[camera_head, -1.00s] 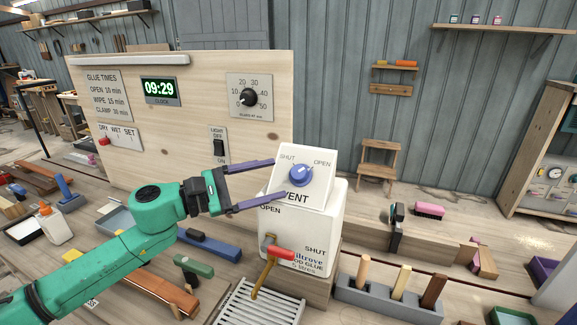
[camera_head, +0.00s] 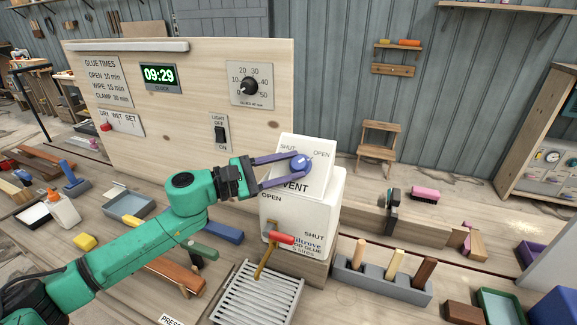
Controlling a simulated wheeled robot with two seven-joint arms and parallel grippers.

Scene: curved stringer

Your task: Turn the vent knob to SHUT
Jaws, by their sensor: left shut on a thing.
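The blue vent knob (camera_head: 301,163) sits on the sloped face of the white glue dispenser (camera_head: 308,212). SHUT is printed to the upper left of the knob and OPEN to the upper right. My left gripper (camera_head: 297,168) reaches in from the left, with its purple fingers shut on the knob, one above and one below. The fingers partly hide the knob, and I cannot clearly tell where its pointer is. My right gripper is not in view.
Below the dispenser are a red-handled tap (camera_head: 281,239) and a slatted grey tray (camera_head: 256,296). A wooden panel (camera_head: 185,110) with clock, timer dial and light switch stands behind. A grey block with wooden pegs (camera_head: 378,279) is at the right.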

